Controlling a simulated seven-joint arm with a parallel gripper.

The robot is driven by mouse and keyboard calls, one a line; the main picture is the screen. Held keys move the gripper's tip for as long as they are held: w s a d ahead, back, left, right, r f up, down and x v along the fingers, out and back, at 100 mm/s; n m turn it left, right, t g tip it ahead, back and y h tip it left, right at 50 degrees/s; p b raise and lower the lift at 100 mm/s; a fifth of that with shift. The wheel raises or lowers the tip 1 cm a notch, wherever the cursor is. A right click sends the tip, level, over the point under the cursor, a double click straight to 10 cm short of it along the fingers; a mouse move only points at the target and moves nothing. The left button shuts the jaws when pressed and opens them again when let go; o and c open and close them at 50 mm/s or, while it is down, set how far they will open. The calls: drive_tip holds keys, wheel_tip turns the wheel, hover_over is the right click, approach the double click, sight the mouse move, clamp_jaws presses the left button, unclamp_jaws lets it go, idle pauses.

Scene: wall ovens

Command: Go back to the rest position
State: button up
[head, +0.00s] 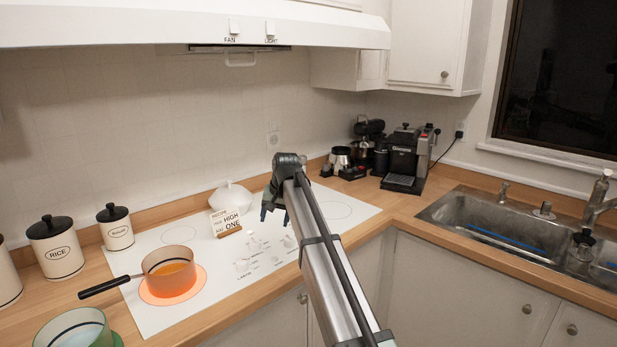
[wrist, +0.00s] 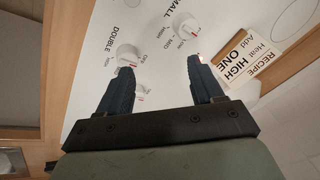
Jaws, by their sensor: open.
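My gripper (wrist: 160,65) is open and empty in the wrist view, with its two dark fingers apart over the white stove top (wrist: 85,90). One control knob (wrist: 128,55) shows beside the left fingertip, and another knob (wrist: 186,30) lies beyond the right fingertip. I cannot tell whether a finger touches a knob. In the head view my arm reaches from the lower right over the stove top (head: 150,315), and my gripper (head: 268,212) is partly hidden by the wrist.
A pot (head: 168,262) with orange contents sits on a glowing burner (head: 172,298), its handle pointing left. A recipe card (head: 224,222) and white lidded dish (head: 230,196) stand behind the knobs. Canisters (head: 55,248) are at left, a green-rimmed bowl (head: 75,328) in front. A coffee machine (head: 404,155) and sink (head: 500,225) are right.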

drive_tip(key=w+d+f+m+t+y, duration=0.15)
drive_tip(key=w+d+t, duration=0.3)
drive_tip(key=d, duration=0.95)
drive_tip(key=w+d+f+m+t+h, duration=0.15)
drive_tip(key=w+d+t, duration=0.3)
drive_tip(key=d, duration=1.05)
drive_tip(key=s+d+f, duration=0.2)
drive_tip(key=d+f, duration=0.6)
drive_tip(key=f, duration=0.2)
drive_tip(key=s+a+f+g, duration=0.2)
drive_tip(key=s+f+g, duration=0.1)
drive_tip(key=s+f, duration=0.85)
drive_tip(key=s+a+f+n+g, duration=0.1)
drive_tip(key=s+a+f+g, duration=0.15)
drive_tip(key=s+f, duration=0.85)
drive_tip(key=s+a+f+g, duration=0.2)
drive_tip(key=s+f+g, duration=0.35)
drive_tip(key=f, duration=0.95)
drive_tip(key=s+f+g+h, duration=0.1)
drive_tip(key=s+f, duration=0.3)
drive_tip(key=s, duration=1)
drive_tip(key=s+f+n+g, duration=0.1)
drive_tip(key=s+f+g, duration=0.2)
drive_tip(key=s, duration=1.1)
drive_tip(key=s+f+n+g+h, duration=0.1)
drive_tip(key=s+f+g, duration=0.2)
drive_tip(key=s, duration=1.2)
drive_tip(key=shift+f+g+h, duration=0.3)
drive_tip(key=shift+f, duration=0.5)
